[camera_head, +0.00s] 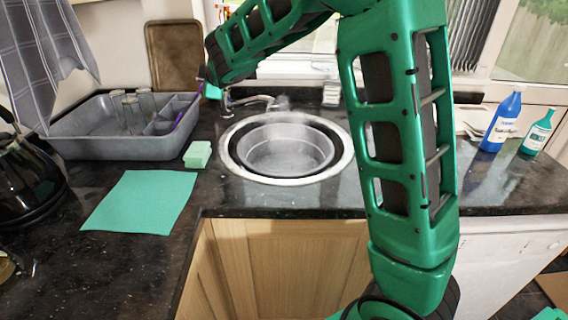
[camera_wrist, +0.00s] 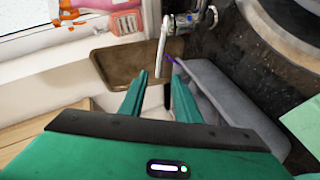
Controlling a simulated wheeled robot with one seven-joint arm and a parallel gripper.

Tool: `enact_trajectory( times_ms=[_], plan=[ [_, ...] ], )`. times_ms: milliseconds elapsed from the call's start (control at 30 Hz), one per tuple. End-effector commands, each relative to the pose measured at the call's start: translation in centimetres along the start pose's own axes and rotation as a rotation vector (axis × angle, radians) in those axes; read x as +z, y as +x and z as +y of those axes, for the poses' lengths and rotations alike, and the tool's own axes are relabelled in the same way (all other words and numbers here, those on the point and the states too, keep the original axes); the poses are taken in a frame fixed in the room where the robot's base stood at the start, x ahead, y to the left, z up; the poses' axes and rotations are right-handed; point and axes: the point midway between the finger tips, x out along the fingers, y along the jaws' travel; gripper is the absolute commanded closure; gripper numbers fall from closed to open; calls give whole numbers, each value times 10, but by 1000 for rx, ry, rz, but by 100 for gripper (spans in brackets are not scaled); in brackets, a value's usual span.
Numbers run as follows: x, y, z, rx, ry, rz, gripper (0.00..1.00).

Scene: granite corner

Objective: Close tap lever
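The chrome tap (camera_head: 228,104) stands at the back left of the round sink, with its spout reaching right over the rim. In the wrist view the tap body (camera_wrist: 188,22) is at the top centre. A pale straight bar, which looks like the tap lever (camera_wrist: 162,42), extends down from it toward the gap between my fingertips. My gripper (camera_wrist: 158,78) is open, with its two green fingers apart and nothing visibly gripped. I cannot tell whether either finger touches the lever. In the head view my arm reaches over the sink, and the gripper is mostly hidden behind its links.
A grey dish tray (camera_head: 100,145) with glasses and a purple-handled item lies left of the tap. A brown board (camera_head: 172,55) leans behind it. The steel sink (camera_head: 285,150) has pale haze over it. Blue (camera_head: 502,120) and green bottles (camera_head: 537,133) stand right.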

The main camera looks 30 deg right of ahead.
Motion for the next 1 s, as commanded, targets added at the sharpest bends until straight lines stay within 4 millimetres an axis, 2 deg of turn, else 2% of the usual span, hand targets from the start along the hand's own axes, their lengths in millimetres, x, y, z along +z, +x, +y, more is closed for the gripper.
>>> enact_trajectory(
  times_ms=[400, 500, 533, 567, 667, 767, 1000],
  plan=[
    [0, 0, 0, 0, 0, 0, 70],
    [2, 1, 0, -2, 16, 5, 94],
    [3, 2, -1, -3, 33, 10, 100],
    [5, 2, -1, -5, 59, 18, 100],
    [13, 7, -3, -21, 218, 67, 100],
    [24, 8, -4, -52, 477, 145, 100],
    [50, -10, 15, -149, 1166, 337, 100]
  ],
)
